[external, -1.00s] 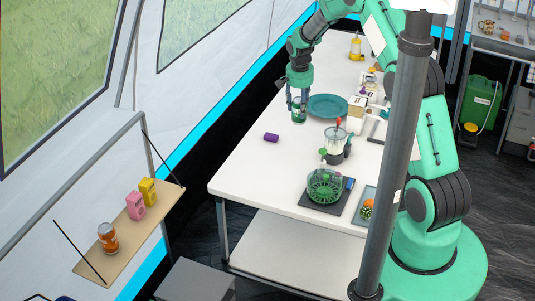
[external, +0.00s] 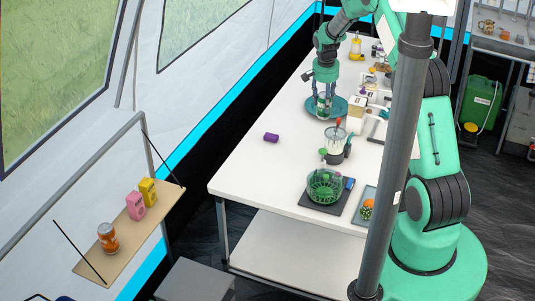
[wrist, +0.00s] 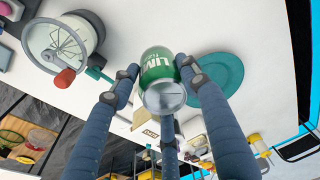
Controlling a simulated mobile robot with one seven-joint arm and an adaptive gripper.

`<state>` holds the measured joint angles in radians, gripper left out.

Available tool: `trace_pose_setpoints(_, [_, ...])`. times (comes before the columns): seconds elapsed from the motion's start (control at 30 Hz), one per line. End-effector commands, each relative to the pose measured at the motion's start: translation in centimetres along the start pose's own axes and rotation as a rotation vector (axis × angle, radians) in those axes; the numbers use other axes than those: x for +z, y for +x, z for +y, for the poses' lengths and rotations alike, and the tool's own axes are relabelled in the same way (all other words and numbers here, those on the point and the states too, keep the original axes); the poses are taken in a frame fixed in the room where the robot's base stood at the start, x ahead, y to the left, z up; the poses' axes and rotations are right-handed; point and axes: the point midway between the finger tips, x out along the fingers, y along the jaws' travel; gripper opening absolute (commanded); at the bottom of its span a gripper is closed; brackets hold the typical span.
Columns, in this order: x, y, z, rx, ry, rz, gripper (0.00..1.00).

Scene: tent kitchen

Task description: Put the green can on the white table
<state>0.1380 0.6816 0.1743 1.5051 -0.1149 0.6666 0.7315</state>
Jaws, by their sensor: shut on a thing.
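My gripper (external: 324,97) is over the white table (external: 245,165), with its fingers around the green can (external: 323,104). In the wrist view the can (wrist: 159,62) sits between my gripper's fingers (wrist: 158,75), its silver end toward the camera. My gripper is shut on the can. A teal plate (external: 342,112) lies on the table; in the external view the can overlaps its left part. In the wrist view the plate (wrist: 219,70) shows beside the can. I cannot tell how far the can is above the table or plate.
A purple can (external: 271,138) lies on its side on the table. Boxes (external: 356,108) crowd the right side. The left part of the table is mostly clear.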

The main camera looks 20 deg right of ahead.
Motion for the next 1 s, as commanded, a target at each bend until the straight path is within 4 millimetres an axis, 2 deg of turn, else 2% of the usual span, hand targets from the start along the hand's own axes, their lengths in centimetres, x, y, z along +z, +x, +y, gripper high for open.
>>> trace_pose_setpoints(0.3, [0.7, 4.4, 0.1, 0.001, -0.001, -0.001, 0.33])
trace_pose_setpoints(0.4, [0.8, 5.2, 0.1, 0.001, -0.001, -0.001, 0.33])
trace_pose_setpoints(0.8, [0.8, 5.7, 0.1, 0.0, 0.0, -0.001, 0.33])
trace_pose_setpoints(1.0, [1.1, 7.2, 0.1, 0.001, 0.0, -0.002, 0.33])
